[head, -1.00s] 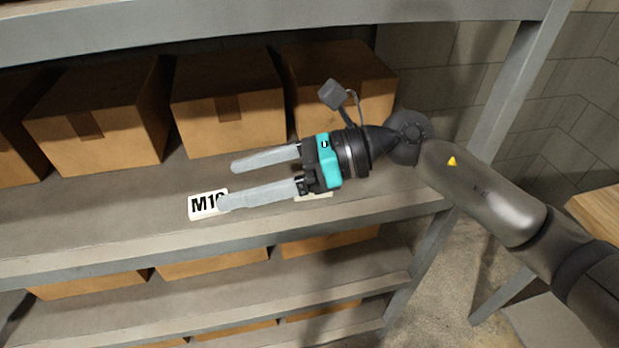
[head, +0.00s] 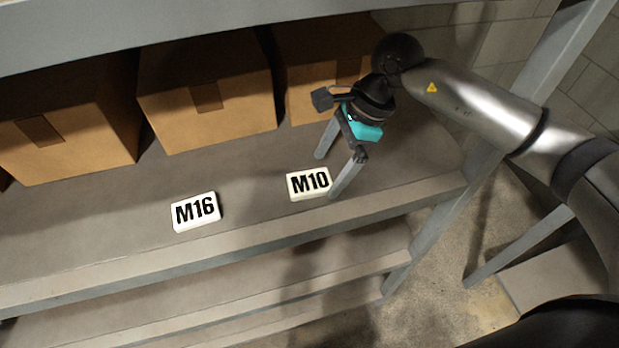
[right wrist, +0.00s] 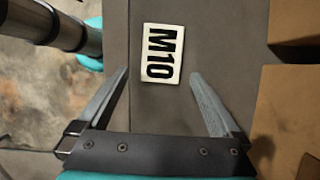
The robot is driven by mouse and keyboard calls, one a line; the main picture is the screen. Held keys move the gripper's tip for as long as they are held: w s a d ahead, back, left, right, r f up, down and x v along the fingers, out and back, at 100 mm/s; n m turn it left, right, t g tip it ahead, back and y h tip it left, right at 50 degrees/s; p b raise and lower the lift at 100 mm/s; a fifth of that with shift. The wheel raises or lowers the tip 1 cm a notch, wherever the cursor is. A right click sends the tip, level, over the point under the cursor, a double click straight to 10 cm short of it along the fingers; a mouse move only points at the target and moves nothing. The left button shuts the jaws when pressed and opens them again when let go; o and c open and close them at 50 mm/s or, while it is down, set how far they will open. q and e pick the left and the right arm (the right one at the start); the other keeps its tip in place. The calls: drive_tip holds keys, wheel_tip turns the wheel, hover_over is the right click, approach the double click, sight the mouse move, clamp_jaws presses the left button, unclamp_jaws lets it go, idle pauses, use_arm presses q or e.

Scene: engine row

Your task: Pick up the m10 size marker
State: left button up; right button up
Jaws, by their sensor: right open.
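The M10 size marker (head: 309,184) is a white block with black lettering, lying on the shelf near its front edge in the head view. The M16 marker (head: 195,212) lies to its left. My right gripper (head: 327,176) is open and empty, pointing down at the shelf, with one fingertip close to the M10 marker's right end. In the right wrist view the M10 marker (right wrist: 161,53) lies ahead of the open fingers (right wrist: 158,76), roughly centred between them and beyond their tips. Whether a finger touches it cannot be told. My left gripper does not show.
Cardboard boxes (head: 206,97) stand in a row along the back of the shelf (head: 120,225). A grey upright post (head: 440,225) stands at the right. The shelf above (head: 180,22) runs across the top. The shelf around the M16 marker is clear.

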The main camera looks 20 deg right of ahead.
drive_tip(key=shift+x, duration=1)
drive_tip(key=shift+a, duration=0.1)
drive_tip(key=c, duration=1.4)
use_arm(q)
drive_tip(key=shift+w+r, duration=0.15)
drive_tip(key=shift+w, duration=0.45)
